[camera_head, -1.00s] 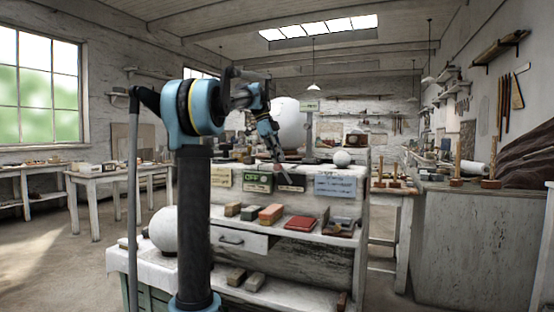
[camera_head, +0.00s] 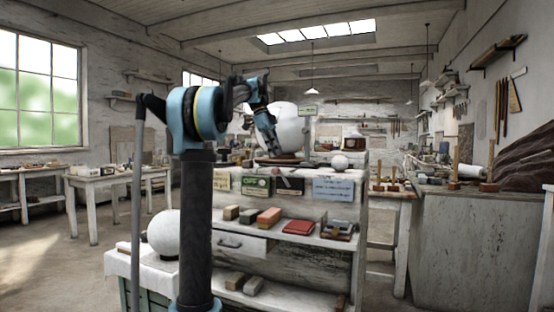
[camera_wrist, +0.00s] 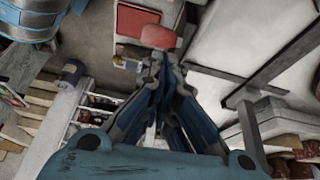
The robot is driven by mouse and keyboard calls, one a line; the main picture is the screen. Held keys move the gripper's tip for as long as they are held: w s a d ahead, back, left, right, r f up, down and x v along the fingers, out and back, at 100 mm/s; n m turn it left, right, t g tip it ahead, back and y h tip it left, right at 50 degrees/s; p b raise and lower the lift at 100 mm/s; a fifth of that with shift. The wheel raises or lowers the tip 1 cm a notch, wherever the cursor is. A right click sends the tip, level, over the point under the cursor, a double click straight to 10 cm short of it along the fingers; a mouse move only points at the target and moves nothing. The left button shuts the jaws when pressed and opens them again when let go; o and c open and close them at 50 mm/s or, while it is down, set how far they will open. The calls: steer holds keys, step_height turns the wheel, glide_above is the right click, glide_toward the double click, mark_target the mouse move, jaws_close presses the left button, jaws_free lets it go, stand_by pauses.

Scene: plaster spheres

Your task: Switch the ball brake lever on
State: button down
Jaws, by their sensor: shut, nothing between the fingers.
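My gripper (camera_head: 273,150) is above the top of the white bench (camera_head: 235,178), in front of a large white plaster sphere (camera_head: 290,130). In the wrist view my gripper's fingers (camera_wrist: 158,62) are closed together, with nothing held. A rounded red piece (camera_wrist: 158,36) shows just beyond the fingertips, apparently apart from them; I cannot tell for sure whether it is the lever's knob. In the head view a small dark and reddish part (camera_head: 283,182) is at the bench's front edge, beside a green sign (camera_head: 256,185). The lever's position is not clear.
A small white ball (camera_head: 340,162) sits on the bench top at right. The shelf below holds a pinkish brick (camera_head: 269,217), a red book (camera_head: 299,226) and other blocks. Another white sphere (camera_head: 177,234) stands at lower left. Open floor lies at left.

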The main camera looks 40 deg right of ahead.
steer(key=w+a+r, duration=0.3)
steer(key=w, duration=0.2)
steer(key=shift+a, duration=0.1)
stand_by(0.5)
steer(key=s+a+f+n+t, duration=0.25)
steer(key=a+f+n, duration=0.5)
steer(key=a, duration=0.55)
steer(key=s+a+f+n+t, duration=0.1)
steer(key=s+a+f+n, duration=0.3)
steer(key=a+f+n, duration=0.6)
steer(key=s+a+f+n+y, duration=0.1)
steer(key=s+a+f+n, duration=0.3)
steer(key=f, duration=0.6)
steer(key=s+a+f+n+t, duration=0.1)
steer(key=s+a+f+n, duration=0.3)
steer(key=s+a+f, duration=0.3)
steer(key=s+a+f+n+t+y, duration=0.1)
steer(key=s+a+f+n, duration=0.3)
steer(key=a+f, duration=0.4)
step_height(320, 180, down, 5)
steer(key=shift+s+a+f+y, duration=0.1)
steer(key=shift+s+a+y, duration=0.15)
steer(key=shift+s, duration=0.55)
